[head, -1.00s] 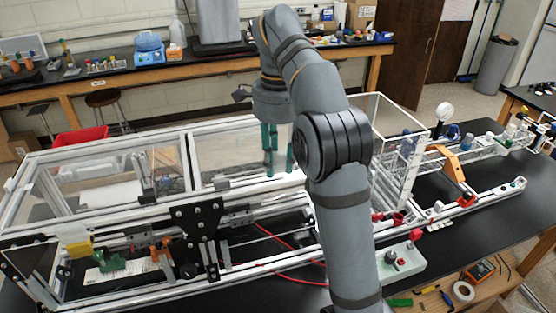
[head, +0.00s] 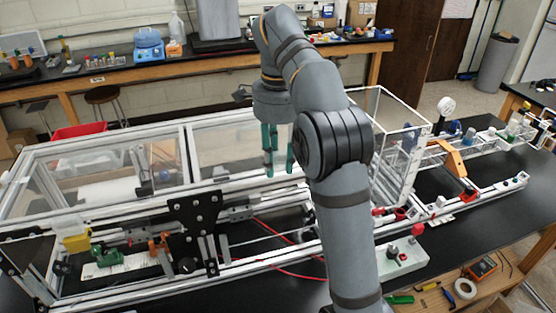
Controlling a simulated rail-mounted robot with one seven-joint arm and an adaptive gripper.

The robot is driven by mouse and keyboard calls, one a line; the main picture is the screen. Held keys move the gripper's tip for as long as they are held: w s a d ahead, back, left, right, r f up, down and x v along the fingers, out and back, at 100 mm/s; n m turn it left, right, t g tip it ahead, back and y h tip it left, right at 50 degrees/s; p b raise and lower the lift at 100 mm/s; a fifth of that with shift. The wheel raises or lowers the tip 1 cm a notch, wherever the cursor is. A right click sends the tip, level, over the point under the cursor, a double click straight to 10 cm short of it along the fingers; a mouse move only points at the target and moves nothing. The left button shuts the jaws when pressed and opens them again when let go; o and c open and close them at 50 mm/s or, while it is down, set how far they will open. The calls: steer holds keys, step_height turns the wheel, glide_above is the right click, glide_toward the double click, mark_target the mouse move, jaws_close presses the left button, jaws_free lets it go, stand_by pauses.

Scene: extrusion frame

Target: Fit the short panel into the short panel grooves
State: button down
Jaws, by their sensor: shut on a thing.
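My gripper (head: 279,170) is at the middle of the view, pointing down over the back part of the aluminium extrusion frame (head: 115,205). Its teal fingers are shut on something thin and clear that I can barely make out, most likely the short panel. Its edges and its contact with the fingers are too faint to see. A clear pane (head: 225,148) shows just left of the fingers, within the frame's upper rails; I cannot tell whether it is the held panel. The short panel grooves cannot be made out. My arm hides the part of the frame to the right.
A black bracket plate (head: 195,222) stands on the frame's front rail. A clear-walled box frame (head: 400,145) rises right of my arm.

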mark_target(278, 173)
steer(key=shift+f+b, duration=2.7)
steer(key=shift+f, duration=0.4)
steer(key=c, duration=1.3)
jaws_free()
